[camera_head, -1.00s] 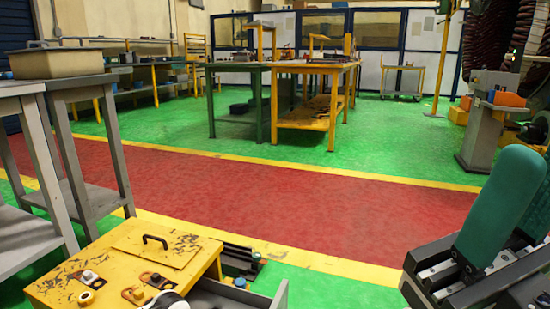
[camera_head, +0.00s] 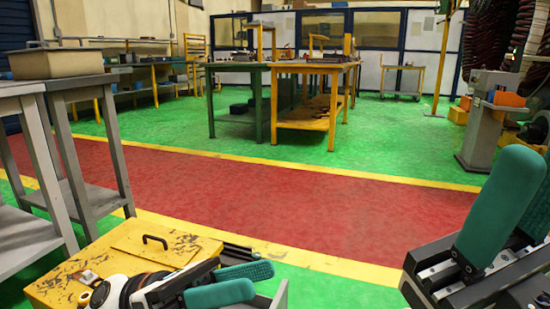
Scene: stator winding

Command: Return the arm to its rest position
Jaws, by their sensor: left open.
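My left gripper (camera_head: 250,282) is at the bottom of the head view. Its two teal fingers are apart with nothing between them, and they point right. Its white and black wrist (camera_head: 125,291) covers part of the top of a yellow box-like stand (camera_head: 118,255), close above or in front of it; contact cannot be told. My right gripper (camera_head: 515,225) is at the right edge, its teal fingers pointing up. One finger is in full view and the other is partly hidden and cut off by the frame. No held object shows there.
The yellow stand has a black handle (camera_head: 155,239) and a small metal fitting (camera_head: 89,277) on top. A grey table (camera_head: 70,85) with a beige bin (camera_head: 57,62) stands at the left. The red walkway (camera_head: 270,200) ahead is clear. Workbenches (camera_head: 305,67) stand farther back.

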